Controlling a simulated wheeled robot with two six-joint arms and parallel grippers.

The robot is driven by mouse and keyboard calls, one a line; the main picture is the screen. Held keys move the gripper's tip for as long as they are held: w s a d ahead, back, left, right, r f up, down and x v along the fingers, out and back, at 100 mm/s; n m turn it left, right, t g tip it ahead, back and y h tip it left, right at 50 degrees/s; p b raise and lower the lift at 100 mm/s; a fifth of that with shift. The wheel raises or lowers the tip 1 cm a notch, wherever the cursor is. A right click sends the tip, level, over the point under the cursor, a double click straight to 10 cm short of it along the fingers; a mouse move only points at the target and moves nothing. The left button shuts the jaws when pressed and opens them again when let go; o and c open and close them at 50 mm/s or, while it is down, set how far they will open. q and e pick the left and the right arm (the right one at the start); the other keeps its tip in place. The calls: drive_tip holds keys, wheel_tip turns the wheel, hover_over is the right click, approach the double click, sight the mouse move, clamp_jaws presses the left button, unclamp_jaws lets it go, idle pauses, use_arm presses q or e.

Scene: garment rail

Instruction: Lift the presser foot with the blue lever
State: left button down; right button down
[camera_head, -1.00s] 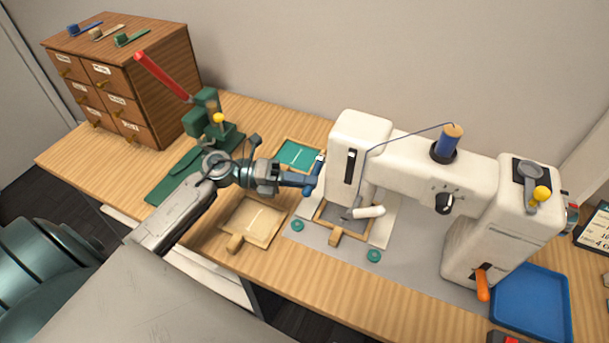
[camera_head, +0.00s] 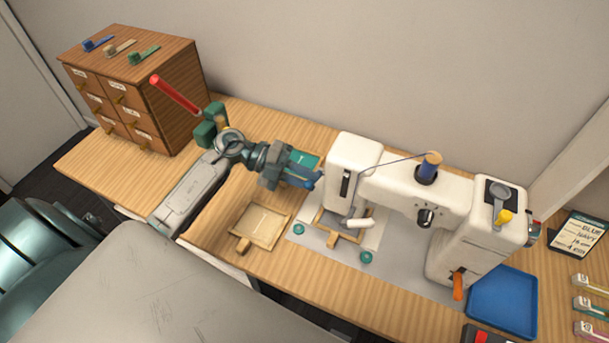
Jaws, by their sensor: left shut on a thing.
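The white sewing machine (camera_head: 459,198) stands on the right half of the bench. My left gripper (camera_head: 312,179) is at the left side of its head, shut on the blue lever (camera_head: 319,177). My fingers hide most of the lever, so its exact angle is hard to tell. The presser foot area (camera_head: 347,222) under the head is small, and I cannot tell the foot's height. A wooden hoop frame (camera_head: 332,239) lies beneath it. My right gripper is not in view.
A wooden frame with cream cloth (camera_head: 261,226) lies left of the machine. A green press with a red handle (camera_head: 175,95) stands behind my left arm. A blue tray (camera_head: 503,302) is at the right. A drawer cabinet (camera_head: 166,95) stands at the back left.

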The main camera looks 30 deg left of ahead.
use_arm(q)
drive_tip(key=shift+w+r+n+p, duration=0.25)
drive_tip(key=shift+r+n+p, duration=0.1)
drive_tip(key=shift+n+p, duration=0.15)
idle(0.3)
drive_tip(key=c, duration=1.3)
unclamp_jaws()
drive_tip(key=shift+w+b+v, duration=0.15)
drive_tip(key=shift+b+v, duration=0.9)
drive_tip(key=shift+v, duration=1.65)
drive_tip(key=shift+w+b+v, duration=0.1)
drive_tip(key=shift+b+v, duration=0.9)
drive_tip(key=shift+v, duration=1.7)
drive_tip(key=shift+s, duration=0.1)
